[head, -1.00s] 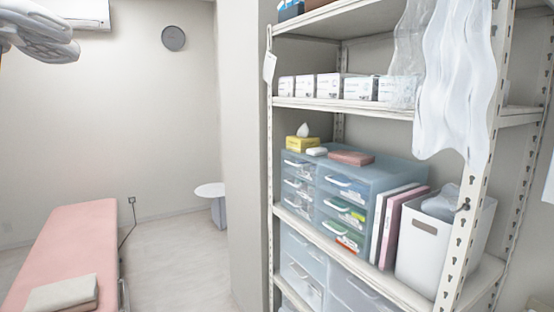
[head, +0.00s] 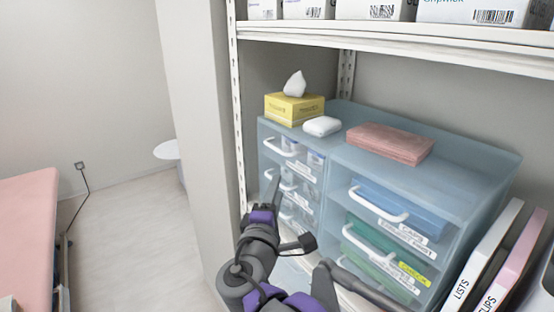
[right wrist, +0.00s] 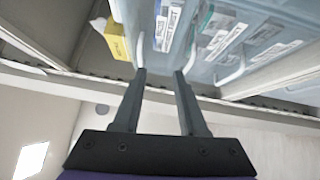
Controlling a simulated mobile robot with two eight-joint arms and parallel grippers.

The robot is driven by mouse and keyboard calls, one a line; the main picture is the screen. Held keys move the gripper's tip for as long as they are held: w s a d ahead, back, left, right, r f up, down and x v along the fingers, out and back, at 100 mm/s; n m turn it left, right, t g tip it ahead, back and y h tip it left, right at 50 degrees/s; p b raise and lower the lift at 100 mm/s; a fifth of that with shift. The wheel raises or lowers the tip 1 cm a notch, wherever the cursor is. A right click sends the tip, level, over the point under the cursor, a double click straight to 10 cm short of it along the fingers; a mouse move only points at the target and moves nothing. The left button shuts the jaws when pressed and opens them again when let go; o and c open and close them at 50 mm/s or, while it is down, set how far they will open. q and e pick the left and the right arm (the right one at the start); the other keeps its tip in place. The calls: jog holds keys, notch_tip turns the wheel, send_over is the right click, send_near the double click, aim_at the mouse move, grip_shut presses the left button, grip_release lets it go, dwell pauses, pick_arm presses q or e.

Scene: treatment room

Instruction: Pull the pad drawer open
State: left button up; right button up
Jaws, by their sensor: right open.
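A translucent blue drawer unit (head: 450,150) stands on the shelf with two columns of drawers, white bar handles and label strips. The left column's top drawer (head: 290,148) looks closed. The drawers below it are partly hidden by my right arm. I cannot read which label says pads. My right gripper (head: 275,188) is in front of the left column, near the middle drawer, open and empty. In the right wrist view its two fingers (right wrist: 160,74) point at the drawer fronts, with a white handle (right wrist: 140,48) just beyond the left fingertip. Contact cannot be told. My left gripper is not in view.
A yellow tissue box (head: 294,108), a white item (head: 322,126) and a pink stack (head: 390,143) lie on the unit. Binders (head: 487,255) stand close on its right. A shelf post (head: 237,130) borders the left; another shelf (head: 400,43) runs above.

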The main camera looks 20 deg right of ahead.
notch_tip(320, 180, up, 2)
jog(key=w+a+n+t, duration=0.1)
jog(key=a, duration=0.1)
send_near(275, 152)
jog(key=r, duration=0.1)
jog(key=w+d+r, duration=0.1)
jog(key=r, duration=0.1)
jog(key=w+d+r+p, duration=0.1)
jog(key=shift+w+d+r, duration=0.15)
jog(key=shift+r, duration=0.2)
grip_shut()
dwell(1.0)
